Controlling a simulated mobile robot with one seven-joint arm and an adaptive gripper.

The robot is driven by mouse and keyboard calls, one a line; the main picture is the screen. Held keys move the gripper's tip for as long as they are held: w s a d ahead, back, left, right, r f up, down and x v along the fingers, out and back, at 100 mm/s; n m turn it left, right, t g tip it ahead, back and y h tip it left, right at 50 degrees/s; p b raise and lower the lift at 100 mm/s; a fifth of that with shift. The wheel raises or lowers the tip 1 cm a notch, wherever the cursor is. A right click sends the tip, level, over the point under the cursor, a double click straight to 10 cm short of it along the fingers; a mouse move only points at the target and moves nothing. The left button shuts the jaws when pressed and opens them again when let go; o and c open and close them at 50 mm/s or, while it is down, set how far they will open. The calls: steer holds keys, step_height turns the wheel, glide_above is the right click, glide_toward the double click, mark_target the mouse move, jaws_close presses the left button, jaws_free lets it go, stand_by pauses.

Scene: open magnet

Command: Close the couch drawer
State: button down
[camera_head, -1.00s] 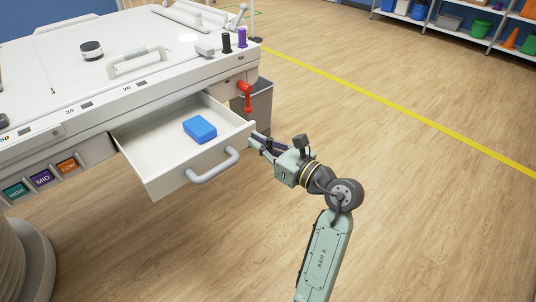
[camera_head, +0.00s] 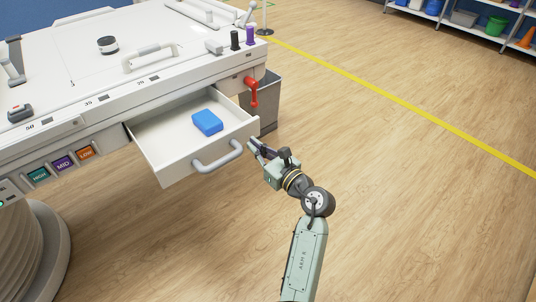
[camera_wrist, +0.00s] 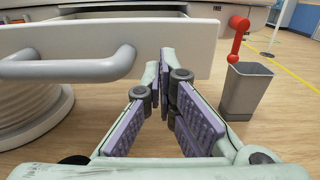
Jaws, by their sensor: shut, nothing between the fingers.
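The couch drawer (camera_head: 172,166) is pulled out of the white couch (camera_head: 75,95) and open, with a blue block (camera_head: 207,122) lying inside. Its grey bar handle (camera_head: 217,160) is on the front panel. My gripper (camera_head: 254,145) is shut and empty, just in front of the right end of the drawer front. In the wrist view the drawer front (camera_wrist: 185,45) spans the top, the handle (camera_wrist: 75,68) is left of my fingers, and the fingertips (camera_wrist: 160,68) point at the panel. I cannot tell whether they touch it.
A red lever (camera_head: 251,91) and a grey bin (camera_head: 266,104) are right of the drawer. The bin also shows in the wrist view (camera_wrist: 246,92). A couch column (camera_head: 35,240) stands at the lower left. The floor at right is clear.

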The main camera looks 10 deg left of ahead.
steer(key=shift+x, duration=1.35)
steer(key=x, duration=2.4)
steer(key=shift+w+a, duration=0.1)
steer(key=shift+r, duration=0.2)
steer(key=shift+w+r, duration=0.1)
steer(key=shift+r, duration=0.05)
